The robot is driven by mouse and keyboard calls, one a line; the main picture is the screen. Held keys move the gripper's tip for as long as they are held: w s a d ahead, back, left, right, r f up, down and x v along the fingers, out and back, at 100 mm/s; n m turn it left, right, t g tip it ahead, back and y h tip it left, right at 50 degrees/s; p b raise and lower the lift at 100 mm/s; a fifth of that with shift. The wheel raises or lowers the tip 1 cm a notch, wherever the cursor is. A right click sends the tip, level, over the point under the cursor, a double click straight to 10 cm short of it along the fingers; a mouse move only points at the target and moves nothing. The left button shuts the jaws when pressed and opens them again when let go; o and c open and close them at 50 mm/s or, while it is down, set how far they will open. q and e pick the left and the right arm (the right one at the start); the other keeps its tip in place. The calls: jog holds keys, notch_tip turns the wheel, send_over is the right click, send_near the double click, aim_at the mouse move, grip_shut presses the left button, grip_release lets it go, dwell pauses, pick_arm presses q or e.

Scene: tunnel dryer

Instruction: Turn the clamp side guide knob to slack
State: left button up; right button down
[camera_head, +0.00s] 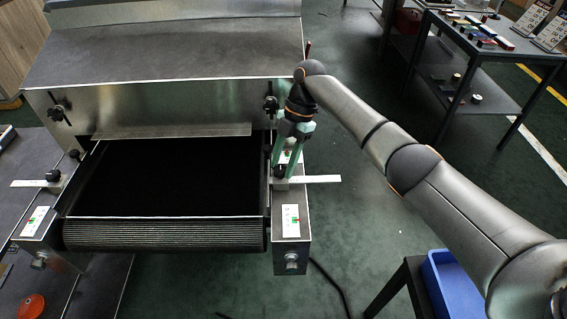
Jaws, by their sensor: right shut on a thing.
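My right gripper (287,172) points down over the right side guide of the dryer's belt, its teal fingers around the clamp knob there. The gripper is shut on that knob, which is mostly hidden by the fingers. A white scale strip (318,179) sticks out to the right from under the fingertips. A matching black clamp knob (53,175) sits on the left side guide, beside its own white strip (33,183). I cannot tell from this view how far the gripped knob is turned. My left gripper is not in view.
The black belt (170,180) lies between the guides, below the metal hood (180,55). Black handles (57,112) and (270,104) are on the hood's front. A blue bin (445,285) stands at lower right, and a cluttered grey table (480,45) at upper right. An orange-red object (31,306) lies lower left.

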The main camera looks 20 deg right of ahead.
jog(key=c, duration=0.8)
grip_release()
jog(key=shift+c, duration=0.2)
jog(key=o, duration=0.4)
jog(key=v, duration=1.2)
jog(key=shift+w+d+r, duration=0.1)
jog(key=shift+r, duration=0.15)
jog(key=shift+f, duration=0.1)
